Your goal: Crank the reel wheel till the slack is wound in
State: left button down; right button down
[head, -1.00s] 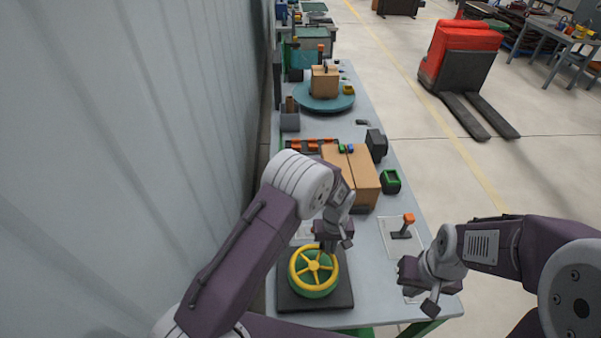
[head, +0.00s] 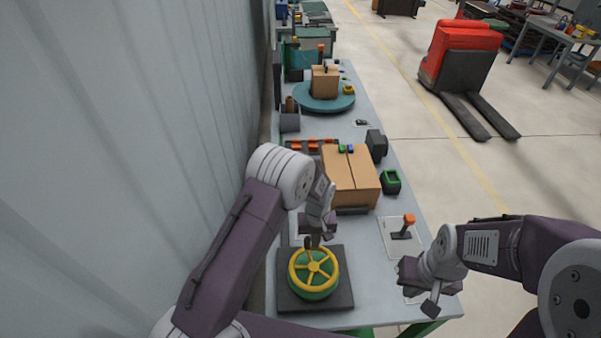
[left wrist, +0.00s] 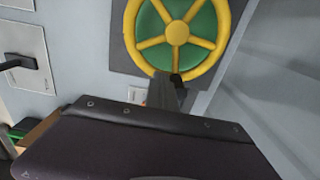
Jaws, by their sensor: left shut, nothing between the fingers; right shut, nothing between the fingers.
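The reel wheel (head: 314,268) has a yellow rim and spokes over a green drum. It lies flat on a dark square base (head: 342,296) at the near end of the table. My left gripper (head: 311,244) is shut with nothing held, its tip at the far edge of the rim. In the left wrist view the wheel (left wrist: 178,32) fills the top middle and the fingertip (left wrist: 176,80) is at the rim's lower edge; I cannot tell whether it touches. My right gripper (head: 430,306) is shut and empty over the table's near right edge. No cord is clearly visible.
A lever with an orange knob (head: 408,222) stands on a plate right of the wheel. A cardboard box (head: 350,174) and a black-and-green box (head: 391,181) stand beyond. A corrugated wall (head: 130,120) runs close along the left.

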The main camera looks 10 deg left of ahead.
aim_at(292, 263)
pick_arm(q)
jog(key=shift+s+a, duration=0.2)
jog(key=shift+a, duration=0.35)
jog(key=shift+s+a, duration=0.2)
jog(key=shift+a, duration=0.65)
jog(key=shift+s, duration=0.1)
jog(key=shift+s+a+p, duration=0.4)
jog(key=shift+s+a, duration=0.55)
jog(key=shift+s, duration=0.15)
jog(key=shift+s+a, duration=0.2)
jog(key=shift+a, duration=0.1)
jog(key=s, duration=0.2)
jog(key=shift+s+a, duration=0.2)
jog(key=shift+s, duration=0.2)
jog(key=shift+s+a, duration=0.1)
jog(key=shift+s, duration=0.25)
